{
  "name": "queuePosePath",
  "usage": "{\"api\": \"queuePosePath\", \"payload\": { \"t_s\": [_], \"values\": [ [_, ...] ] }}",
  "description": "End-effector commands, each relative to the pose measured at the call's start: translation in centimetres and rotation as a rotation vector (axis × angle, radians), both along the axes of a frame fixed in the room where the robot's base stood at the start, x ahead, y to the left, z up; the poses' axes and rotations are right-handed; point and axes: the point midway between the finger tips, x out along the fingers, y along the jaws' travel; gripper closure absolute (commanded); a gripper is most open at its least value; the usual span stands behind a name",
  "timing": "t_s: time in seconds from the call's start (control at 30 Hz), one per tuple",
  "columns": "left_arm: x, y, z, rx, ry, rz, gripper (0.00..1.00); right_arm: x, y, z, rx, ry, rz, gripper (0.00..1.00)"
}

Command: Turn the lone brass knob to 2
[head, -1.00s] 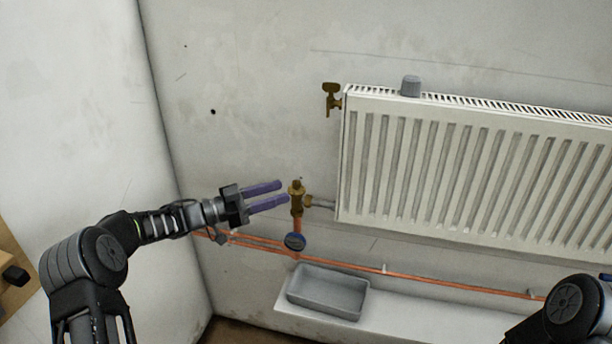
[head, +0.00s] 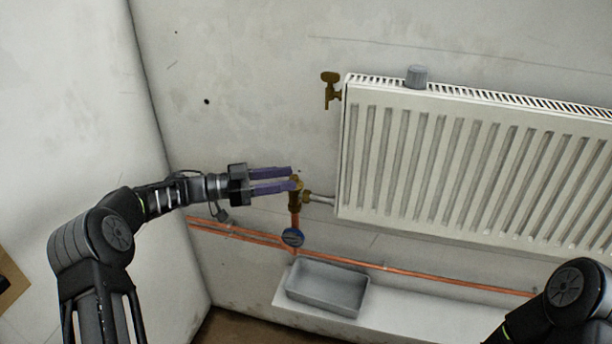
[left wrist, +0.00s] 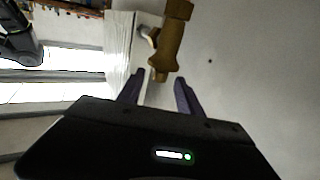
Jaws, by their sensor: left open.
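A brass valve (head: 295,204) stands on the copper pipe at the lower left corner of the radiator, joined to it by a short grey pipe. Its brass knob (head: 299,184) is at the top, partly covered by my fingers. My left gripper (head: 295,178) is open, its purple fingers pointing right, with the tips at the knob; I cannot tell if they touch it. In the left wrist view, brass fittings (left wrist: 167,48) show beyond the spread fingers (left wrist: 158,92). No numbers on the knob can be read. My right gripper is out of view.
The white radiator (head: 440,170) fills the right side, with a brass tap (head: 330,85) at its upper left and a grey cap (head: 416,77) on top. A grey tray (head: 328,302) lies on the ledge below.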

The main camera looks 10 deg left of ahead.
Motion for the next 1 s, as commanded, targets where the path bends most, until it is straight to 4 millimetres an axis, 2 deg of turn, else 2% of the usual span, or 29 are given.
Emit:
{"api": "queuePosePath", "payload": {
  "t_s": [0.3, 0.43, 0.7, 1.0],
  "values": [
    [1.9, -4.5, 0.0, 0.000, 0.000, -0.002, 0.58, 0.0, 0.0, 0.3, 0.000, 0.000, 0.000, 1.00],
    [2.3, -5.3, 0.0, 0.000, -0.001, -0.001, 0.58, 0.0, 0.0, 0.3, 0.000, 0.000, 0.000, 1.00],
    [2.3, -5.4, 0.0, 0.000, -0.001, 0.000, 0.58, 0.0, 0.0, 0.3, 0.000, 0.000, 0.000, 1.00],
    [2.3, -5.4, 0.0, 0.000, -0.001, 0.000, 0.81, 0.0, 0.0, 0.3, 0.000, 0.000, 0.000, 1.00]
  ]
}}
